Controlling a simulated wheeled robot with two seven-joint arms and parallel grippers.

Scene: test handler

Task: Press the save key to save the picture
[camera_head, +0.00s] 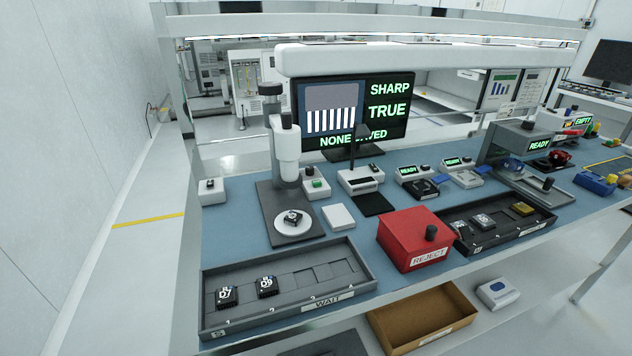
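The monitor (356,112) behind the microscope (285,150) shows a striped picture and the words "SHARP", "TRUE" and "NONE SAVED", the last partly covered. A black chip (292,217) sits on the white round plate (291,226) under the microscope. A small white box with a green key (317,183) stands just right of the microscope. Another white box with a dark key (210,185) stands to its left. I cannot read a label on either, so I cannot tell which is the save key. Neither of my grippers shows in this view.
A grey "WAIT" tray (322,279) with chips D7 (227,296) and D9 (267,286) lies at the front. A red "REJECT" box (411,240) stands right of it. Another tray (487,243), small devices and "READY" displays (408,171) fill the right. The blue mat (232,231) is bare at left.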

